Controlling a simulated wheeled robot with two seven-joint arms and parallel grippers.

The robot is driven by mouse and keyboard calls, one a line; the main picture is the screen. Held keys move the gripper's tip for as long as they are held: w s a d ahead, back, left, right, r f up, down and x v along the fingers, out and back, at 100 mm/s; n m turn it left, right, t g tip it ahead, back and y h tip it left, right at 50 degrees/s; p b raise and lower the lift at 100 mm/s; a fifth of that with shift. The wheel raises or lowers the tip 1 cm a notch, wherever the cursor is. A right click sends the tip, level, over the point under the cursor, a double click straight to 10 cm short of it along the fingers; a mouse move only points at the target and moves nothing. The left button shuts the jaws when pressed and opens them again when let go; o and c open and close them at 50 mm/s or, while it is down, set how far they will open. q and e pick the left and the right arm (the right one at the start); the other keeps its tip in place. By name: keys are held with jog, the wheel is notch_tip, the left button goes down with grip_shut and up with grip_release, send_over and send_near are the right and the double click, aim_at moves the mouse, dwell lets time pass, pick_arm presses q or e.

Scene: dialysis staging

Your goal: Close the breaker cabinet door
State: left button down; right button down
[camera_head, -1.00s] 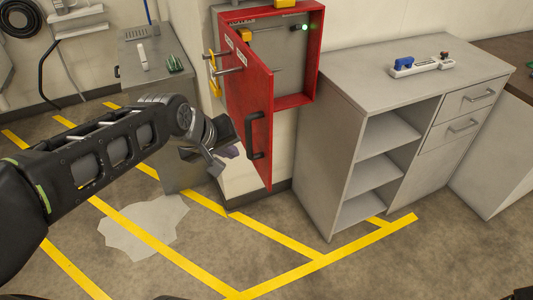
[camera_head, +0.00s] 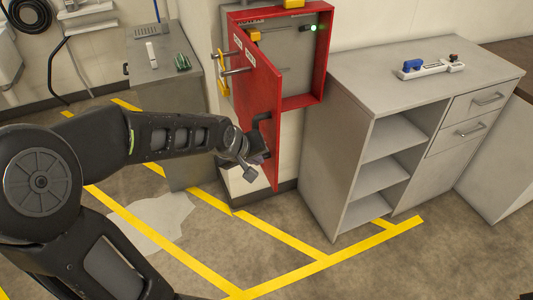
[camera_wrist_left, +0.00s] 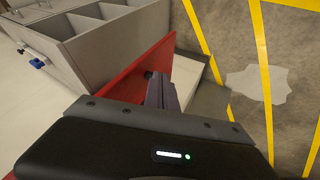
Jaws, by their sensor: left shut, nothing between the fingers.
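The red breaker cabinet (camera_head: 302,101) is on the wall. Its red door (camera_head: 262,95) stands open, swung out toward me, with a black handle (camera_head: 265,131) on its face. My left gripper (camera_head: 256,170) is at the door's lower part, close to the handle, and partly covers it. Its fingers are shut and hold nothing. In the left wrist view the fingers (camera_wrist_left: 161,93) lie against or just in front of the red door (camera_wrist_left: 138,75); I cannot tell if they touch. My right gripper is not in view.
A grey counter with open shelves (camera_head: 400,90) stands right of the cabinet, a blue-and-white device (camera_head: 430,67) on top. A grey cabinet (camera_head: 165,80) stands to the left. Yellow floor lines (camera_head: 300,268) cross the clear floor.

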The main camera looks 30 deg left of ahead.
aim_at(273, 159)
pick_arm(q)
jog(key=shift+w+d+r, duration=0.1)
jog(key=shift+w+d, duration=0.8)
jog(key=shift+w, duration=0.3)
